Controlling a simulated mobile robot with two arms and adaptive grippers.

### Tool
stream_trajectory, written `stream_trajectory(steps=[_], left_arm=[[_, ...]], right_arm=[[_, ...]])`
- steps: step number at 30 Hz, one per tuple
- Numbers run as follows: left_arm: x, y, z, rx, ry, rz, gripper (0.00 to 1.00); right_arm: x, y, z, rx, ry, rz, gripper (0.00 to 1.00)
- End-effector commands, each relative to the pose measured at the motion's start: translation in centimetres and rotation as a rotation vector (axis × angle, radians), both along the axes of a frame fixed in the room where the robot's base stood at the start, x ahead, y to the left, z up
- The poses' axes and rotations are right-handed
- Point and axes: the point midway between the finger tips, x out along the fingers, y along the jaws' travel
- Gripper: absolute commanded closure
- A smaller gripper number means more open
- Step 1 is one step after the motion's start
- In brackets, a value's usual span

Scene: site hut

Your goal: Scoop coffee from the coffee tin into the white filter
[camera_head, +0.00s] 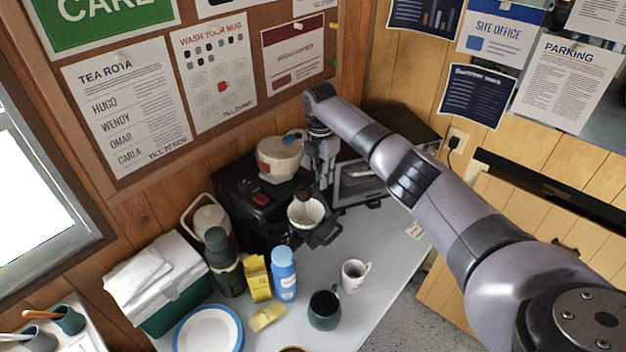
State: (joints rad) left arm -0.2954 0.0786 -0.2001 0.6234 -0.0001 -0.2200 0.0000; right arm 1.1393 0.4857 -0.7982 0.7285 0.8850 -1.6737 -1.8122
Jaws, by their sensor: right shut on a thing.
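The white filter (303,214) sits open side up in the dark holder at the front of the black coffee maker. My right gripper (321,183) points down just above and behind the filter's right side. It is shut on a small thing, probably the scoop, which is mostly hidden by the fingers. A small brown patch (303,194) shows at the filter's mouth; I cannot tell whether it is the scoop or coffee. A round pale container (278,158) stands on the coffee maker; I cannot tell whether it is the coffee tin. My left gripper is out of view.
A dark flask (222,262), yellow packet (257,278), blue bottle (284,274), green mug (324,309) and white mug (354,275) stand in front. A microwave (362,180) is behind the gripper. A cool box (160,285) and plates (240,330) are left. The table's right side is clear.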

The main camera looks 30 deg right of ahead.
Motion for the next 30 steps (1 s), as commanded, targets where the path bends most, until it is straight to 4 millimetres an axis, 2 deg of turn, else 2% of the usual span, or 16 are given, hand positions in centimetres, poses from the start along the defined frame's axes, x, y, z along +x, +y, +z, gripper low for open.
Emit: stream_trajectory(steps=[11, 19, 22, 24, 30], left_arm=[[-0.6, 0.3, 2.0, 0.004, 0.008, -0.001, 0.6], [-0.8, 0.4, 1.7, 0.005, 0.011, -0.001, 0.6], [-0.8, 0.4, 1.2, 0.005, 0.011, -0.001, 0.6], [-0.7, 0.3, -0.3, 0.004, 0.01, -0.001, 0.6], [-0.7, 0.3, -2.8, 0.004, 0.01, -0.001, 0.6]], right_arm=[[-0.5, -0.7, -0.2, 0.04, -0.112, 0.041, 1.0], [-1.1, -0.8, -1.6, 0.119, -0.353, 0.041, 1.0], [-1.3, -0.8, -2.2, 0.155, -0.462, 0.041, 1.0], [-1.2, -0.9, -2.9, 0.17, -0.509, 0.038, 1.0], [-1.4, -0.9, -3.1, 0.211, -0.632, 0.039, 1.0]])
